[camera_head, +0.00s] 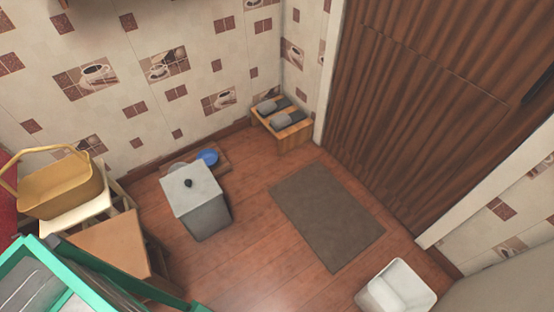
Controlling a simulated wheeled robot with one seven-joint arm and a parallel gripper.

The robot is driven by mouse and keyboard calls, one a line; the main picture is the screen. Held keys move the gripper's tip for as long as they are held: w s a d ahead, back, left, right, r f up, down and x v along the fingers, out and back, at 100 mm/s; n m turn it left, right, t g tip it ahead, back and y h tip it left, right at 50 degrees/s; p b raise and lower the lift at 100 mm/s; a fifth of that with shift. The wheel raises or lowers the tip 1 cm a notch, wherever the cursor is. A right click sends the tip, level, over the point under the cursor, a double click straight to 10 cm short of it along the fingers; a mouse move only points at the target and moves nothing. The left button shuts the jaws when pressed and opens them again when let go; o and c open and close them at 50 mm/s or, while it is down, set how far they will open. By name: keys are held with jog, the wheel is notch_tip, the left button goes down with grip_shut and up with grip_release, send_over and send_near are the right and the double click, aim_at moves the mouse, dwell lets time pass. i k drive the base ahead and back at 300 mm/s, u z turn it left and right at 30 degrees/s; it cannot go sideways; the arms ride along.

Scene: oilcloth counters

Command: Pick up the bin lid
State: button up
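A grey square bin (208,220) stands upright on the wooden floor, left of the picture's middle. A pale flat lid (200,195) with a small black knob near its centre covers the top of the bin. My gripper is not in view, so whether it is open or shut does not show.
A brown mat (325,215) lies right of the bin. An open white container (372,296) stands at lower right. A wooden stool (105,244), yellow basket (60,190) and green-edged object (95,289) crowd the left.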

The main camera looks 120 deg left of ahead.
aim_at(193, 185)
jog(key=u, duration=1.75)
jog(key=i, duration=0.1)
jog(key=u, duration=2.65)
